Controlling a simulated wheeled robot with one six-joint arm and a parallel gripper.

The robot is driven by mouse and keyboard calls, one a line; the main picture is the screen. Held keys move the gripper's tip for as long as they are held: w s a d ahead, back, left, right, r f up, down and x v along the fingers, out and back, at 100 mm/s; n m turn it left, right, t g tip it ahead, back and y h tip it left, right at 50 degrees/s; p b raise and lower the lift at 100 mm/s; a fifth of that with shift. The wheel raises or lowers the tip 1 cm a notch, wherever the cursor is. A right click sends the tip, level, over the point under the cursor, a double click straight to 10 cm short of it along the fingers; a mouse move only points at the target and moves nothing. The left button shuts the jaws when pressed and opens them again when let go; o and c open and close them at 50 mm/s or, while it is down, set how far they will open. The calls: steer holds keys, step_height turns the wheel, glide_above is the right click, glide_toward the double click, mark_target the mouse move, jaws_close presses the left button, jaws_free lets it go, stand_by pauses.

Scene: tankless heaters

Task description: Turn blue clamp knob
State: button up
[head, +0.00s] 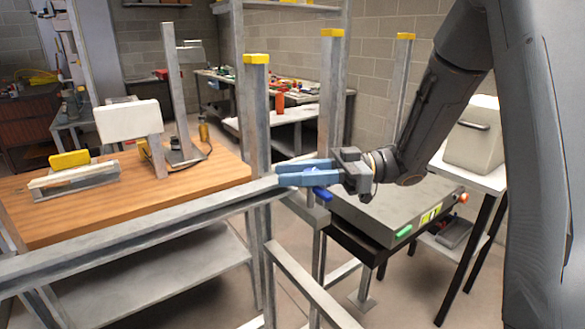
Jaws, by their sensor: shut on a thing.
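My gripper (284,174) reaches in from the right, with its two blue-grey fingers pointing left at the end of the metal rail (140,233), beside an upright post. A darker blue piece, the blue clamp knob (322,194), shows just below the fingers and sticks out toward the lower right. My gripper is shut on the knob. The fingers hide most of the knob and the place where it meets the clamp, so its turn angle cannot be told.
Metal posts with yellow caps (256,59) stand behind my gripper. A wooden bench (200,179) with a white box-like part (127,122) is at left. A dark grey table (385,207) with green and orange buttons lies below my arm. A light box (473,138) stands at right.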

steer(key=n+g+h+p, duration=0.1)
steer(key=n+g+p, duration=0.1)
steer(key=g, duration=0.1)
steer(key=s+n+g+h+p, duration=0.1)
steer(key=n+g+p, duration=0.1)
steer(key=g, duration=0.1)
steer(key=s+n+g+h+p, duration=0.1)
steer(key=n+g+p, duration=0.1)
steer(key=shift+d+r+g+h, duration=0.15)
steer(key=shift+d+g+h, duration=0.25)
steer(key=shift+d+n+g+h+p, duration=0.1)
steer(key=shift+n+g+h+p, duration=0.45)
steer(key=shift+p, duration=0.7)
steer(key=o, duration=1.1)
steer(key=shift+c, duration=0.2)
steer(key=shift+w+f+m+t+y+b, duration=0.1)
steer(key=shift+f+m+t+y+b, duration=0.3)
steer(key=shift+b, duration=0.9)
steer(key=shift+r+t+y+b, duration=0.1)
steer(key=shift+t+y+b, duration=0.2)
steer(key=shift+b, duration=0.6)
